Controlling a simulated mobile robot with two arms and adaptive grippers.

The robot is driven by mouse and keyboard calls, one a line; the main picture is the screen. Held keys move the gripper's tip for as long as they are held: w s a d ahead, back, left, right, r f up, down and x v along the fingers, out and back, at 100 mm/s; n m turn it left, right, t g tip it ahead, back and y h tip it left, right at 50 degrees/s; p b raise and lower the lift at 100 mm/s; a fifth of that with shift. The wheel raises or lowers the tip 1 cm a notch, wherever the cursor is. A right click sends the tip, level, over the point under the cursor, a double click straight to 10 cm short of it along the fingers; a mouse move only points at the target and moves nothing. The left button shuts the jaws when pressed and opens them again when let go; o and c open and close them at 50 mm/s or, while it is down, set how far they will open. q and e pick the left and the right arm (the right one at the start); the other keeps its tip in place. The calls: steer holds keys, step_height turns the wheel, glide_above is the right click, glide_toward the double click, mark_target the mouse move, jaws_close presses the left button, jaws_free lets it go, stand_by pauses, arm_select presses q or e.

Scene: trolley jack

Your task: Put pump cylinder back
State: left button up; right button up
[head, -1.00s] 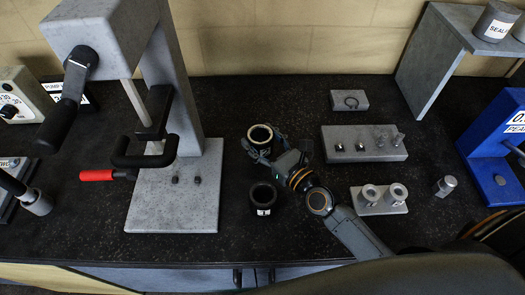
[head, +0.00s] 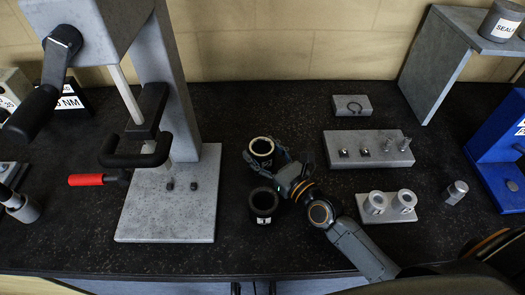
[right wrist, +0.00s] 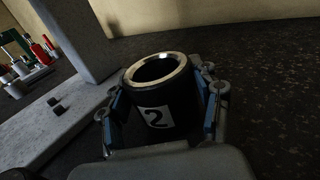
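A black cylinder with a pale metal rim (head: 262,146) stands at the middle of the bench. In the right wrist view this cylinder (right wrist: 157,112) carries a white label with a 2. My right gripper (head: 266,157) has its fingers around it from the front right; in the wrist view the blue-padded fingers lie against both sides. I cannot tell whether its base is off the bench. A second black cylinder (head: 264,202), dark-rimmed with a white label, stands upright just in front of it. My left gripper is out of view.
The press with a grey base plate (head: 170,217) and red-handled lever (head: 86,180) stands left. A ring block (head: 352,105), a block with small fittings (head: 368,149), and a plate with two grey sleeves (head: 389,206) lie right. A blue stand (head: 500,160) is far right.

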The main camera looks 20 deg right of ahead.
steer(key=shift+o, duration=0.3)
steer(key=shift+r, duration=0.2)
steer(key=b+v, duration=0.1)
steer(key=v, duration=0.2)
steer(key=b+v, duration=0.1)
steer(key=v, duration=0.3)
steer(key=b+v, duration=0.1)
steer(key=v, duration=0.2)
steer(key=shift+s+f, duration=0.15)
steer(key=shift+f, duration=0.15)
steer(key=shift+s+d+r+b, duration=0.1)
steer(key=shift+s+d+b, duration=0.1)
steer(key=shift+s, duration=0.2)
steer(key=shift+s+d+r+b, duration=0.1)
steer(key=shift+s+d+r, duration=0.05)
steer(key=shift+s, duration=0.25)
